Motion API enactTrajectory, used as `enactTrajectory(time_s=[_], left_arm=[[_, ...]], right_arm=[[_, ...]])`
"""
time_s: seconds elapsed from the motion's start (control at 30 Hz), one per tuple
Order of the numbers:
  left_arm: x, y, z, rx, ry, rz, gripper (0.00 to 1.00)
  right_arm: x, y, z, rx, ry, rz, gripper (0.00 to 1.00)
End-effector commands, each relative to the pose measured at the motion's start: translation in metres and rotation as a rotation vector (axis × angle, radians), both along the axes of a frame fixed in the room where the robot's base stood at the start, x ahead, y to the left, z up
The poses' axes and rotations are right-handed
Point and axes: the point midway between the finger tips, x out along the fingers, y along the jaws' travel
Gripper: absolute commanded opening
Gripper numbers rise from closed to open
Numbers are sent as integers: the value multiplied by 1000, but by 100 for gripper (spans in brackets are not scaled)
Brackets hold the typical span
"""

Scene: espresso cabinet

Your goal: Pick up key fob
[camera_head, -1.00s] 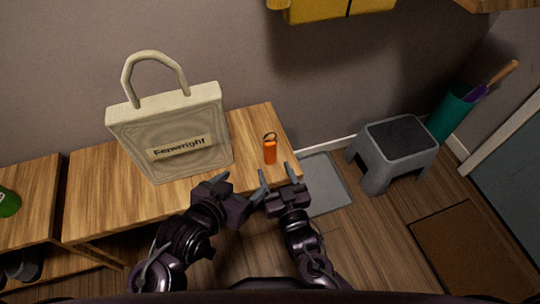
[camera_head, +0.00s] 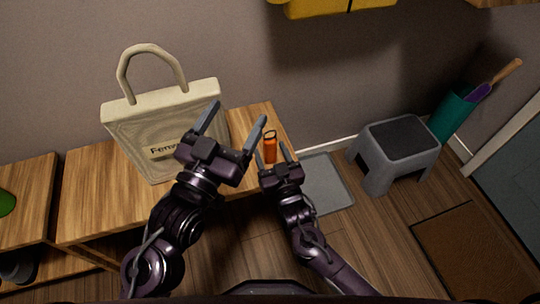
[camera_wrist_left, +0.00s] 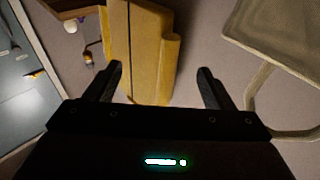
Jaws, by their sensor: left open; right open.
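I cannot identify the key fob for certain. In the left wrist view a small dark and yellowish item (camera_wrist_left: 89,55) hangs on the wall below a wooden shelf edge; it is too small to name. In the head view an orange bottle-like item (camera_head: 270,150) with a dark loop stands on the bench. My left gripper (camera_head: 234,122) is open and empty, raised in front of the bag. It also shows in the left wrist view (camera_wrist_left: 160,72), fingers spread before a yellow object.
A cream tote bag (camera_head: 125,120) stands on the wooden bench (camera_head: 100,195). A yellow object (camera_head: 330,8) is on the wall above. A grey step stool (camera_head: 390,150) and a teal umbrella stand (camera_head: 452,115) are at the right. A grey mat (camera_head: 325,185) lies on the floor.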

Motion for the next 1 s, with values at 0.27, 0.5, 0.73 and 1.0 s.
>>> enactTrajectory(time_s=[0.27, 0.5, 0.73, 1.0], left_arm=[[-2, 3, 25, -44, -107, 4, 76], [-2, 3, 25, -44, -107, 4, 76], [-2, 3, 25, -44, -106, 4, 76], [-2, 3, 25, -44, -106, 4, 76]], right_arm=[[10, 4, 0, 0, 2, 1, 56], [10, 4, 0, 0, 2, 0, 51], [10, 4, 0, 0, 2, 0, 21], [10, 4, 0, 1, 1, 0, 7]])
